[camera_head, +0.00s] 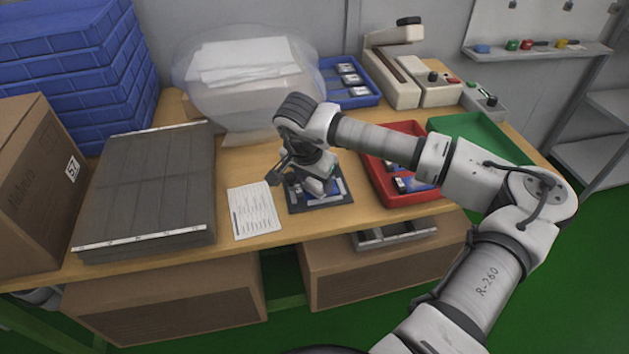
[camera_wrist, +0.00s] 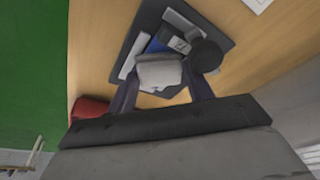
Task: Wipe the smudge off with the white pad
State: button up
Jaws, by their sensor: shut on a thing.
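My gripper (camera_head: 316,178) is over a dark mat (camera_head: 344,204) on the wooden table. In the wrist view, my gripper (camera_wrist: 160,82) is shut on the white pad (camera_wrist: 158,71), which sits between its two dark fingers. The pad is just over a blue and dark unit (camera_wrist: 178,40) that lies on the dark mat (camera_wrist: 215,17). I cannot tell whether the pad touches the unit. A dark round thing (camera_wrist: 206,55) is beside the pad. No smudge can be made out; the pad and fingers hide part of the unit.
A printed sheet (camera_head: 253,210) lies left of the mat. A red tray (camera_head: 405,198) with parts stands close on the right. A grey case (camera_head: 150,185) is at the left, a bagged white stack (camera_head: 245,80) and a blue tray (camera_head: 362,98) behind.

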jog(key=shift+w+d+b, duration=0.3)
jog(key=shift+d, duration=0.1)
jog(key=shift+w+d+f+b, duration=0.1)
jog(key=shift+w+d+b, duration=0.15)
jog(key=shift+d, duration=0.4)
jog(key=shift+w+d+r+b, duration=0.1)
jog(key=shift+d+b, duration=0.1)
jog(key=shift+d, duration=0.45)
jog(key=shift+w+d+f+b, duration=0.1)
jog(key=shift+w+d+b, duration=0.15)
jog(key=shift+d, duration=0.4)
notch_tip(320, 180, up, 6)
jog(key=p, duration=0.3)
notch_tip(320, 180, up, 3)
jog(key=shift+p, duration=0.8)
jog(key=shift+f, duration=0.15)
jog(key=b, duration=0.6)
send_over(334, 188)
notch_tip(334, 188, down, 6)
jog(key=shift+s+f, duration=0.1)
jog(key=shift+f, duration=0.15)
